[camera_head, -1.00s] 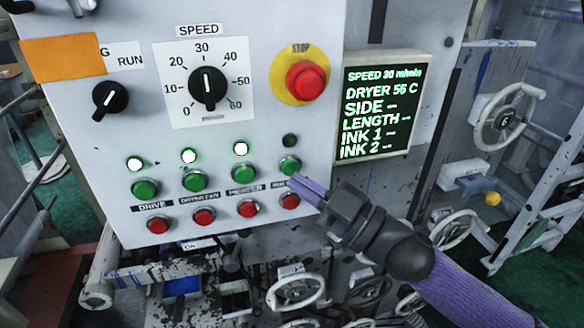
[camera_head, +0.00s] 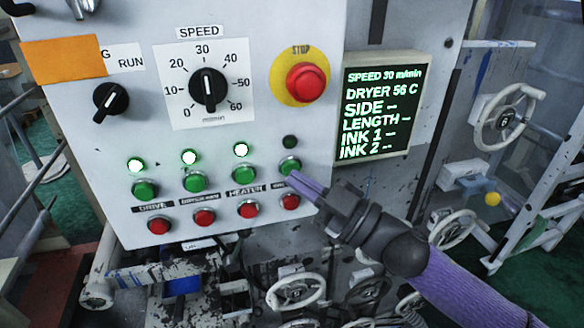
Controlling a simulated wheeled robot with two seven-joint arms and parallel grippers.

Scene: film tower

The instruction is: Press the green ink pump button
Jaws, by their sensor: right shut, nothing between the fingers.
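The rightmost green button (camera_head: 290,165) sits on the grey control panel, at the end of a row of green buttons. The lamp (camera_head: 289,142) above it is dark. Its label (camera_head: 281,187) is partly hidden by my right gripper, so I cannot read it. My right gripper (camera_head: 292,177) comes in from the lower right, shut and empty. Its fingertips are at the lower edge of that green button; I cannot tell whether they touch it. My left gripper is not in view.
Three other green buttons, including the heater one (camera_head: 242,180), have lit lamps. Red buttons such as the rightmost one (camera_head: 290,201) sit just below. The red stop button (camera_head: 305,82), speed knob (camera_head: 208,88) and display (camera_head: 380,110) are higher. Handwheels (camera_head: 296,290) stand below.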

